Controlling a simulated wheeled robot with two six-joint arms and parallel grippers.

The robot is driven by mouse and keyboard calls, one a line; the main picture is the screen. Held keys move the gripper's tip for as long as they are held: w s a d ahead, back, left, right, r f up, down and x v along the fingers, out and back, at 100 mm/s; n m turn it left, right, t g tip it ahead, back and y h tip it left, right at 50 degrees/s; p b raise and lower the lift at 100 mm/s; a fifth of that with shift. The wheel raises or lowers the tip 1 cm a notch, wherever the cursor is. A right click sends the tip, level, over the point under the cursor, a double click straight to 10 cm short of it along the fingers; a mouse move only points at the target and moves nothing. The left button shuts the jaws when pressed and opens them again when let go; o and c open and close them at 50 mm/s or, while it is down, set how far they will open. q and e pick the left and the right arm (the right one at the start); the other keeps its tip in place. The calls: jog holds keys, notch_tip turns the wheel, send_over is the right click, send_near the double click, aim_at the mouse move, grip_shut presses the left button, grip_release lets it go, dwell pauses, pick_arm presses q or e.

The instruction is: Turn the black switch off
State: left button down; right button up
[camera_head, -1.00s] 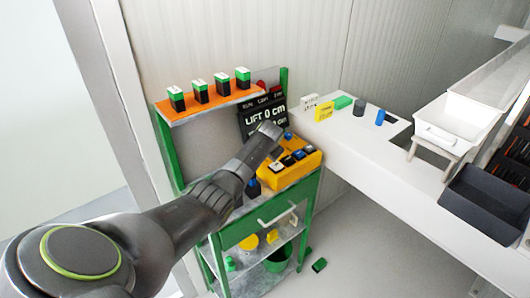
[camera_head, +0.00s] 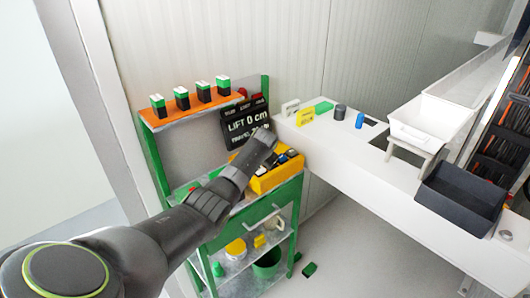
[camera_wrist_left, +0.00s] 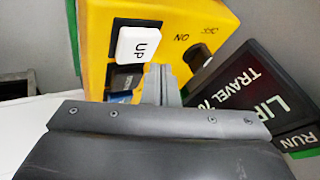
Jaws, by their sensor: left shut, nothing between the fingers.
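The yellow control box (camera_head: 290,180) stands on the green cart, partly hidden by my left arm in the head view. In the left wrist view the box (camera_wrist_left: 100,22) fills the top, with a white button marked UP (camera_wrist_left: 138,44) and dark buttons below it. A black knob (camera_wrist_left: 197,57) sits beside the printed words ON and OFF; I cannot tell which way it is turned. My left gripper (camera_head: 268,138) is over the box, shut and empty. Its fingertips (camera_wrist_left: 161,70) lie between the UP button and the knob; contact is unclear. My right gripper is not in view.
A black display (camera_head: 243,124) reading LIFT 0 cm stands behind the box. Several green-black blocks line the orange shelf (camera_head: 190,115). A white counter (camera_head: 350,160) on the right holds small blocks, a white bin (camera_head: 430,122) and a dark bin (camera_head: 460,195).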

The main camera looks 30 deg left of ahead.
pick_arm(q)
jog(key=shift+s+d+r, duration=0.25)
jog(key=shift+d+r, duration=0.1)
jog(key=shift+r, duration=0.2)
jog(key=shift+s+a, duration=0.1)
jog(key=shift+s, duration=0.05)
jog(key=shift+s+a+r, duration=0.15)
jog(key=shift+s+r, duration=0.2)
jog(key=shift+r, duration=0.3)
jog(key=v, duration=0.6)
jog(key=shift+d+b, duration=0.25)
jog(key=shift+b, duration=0.2)
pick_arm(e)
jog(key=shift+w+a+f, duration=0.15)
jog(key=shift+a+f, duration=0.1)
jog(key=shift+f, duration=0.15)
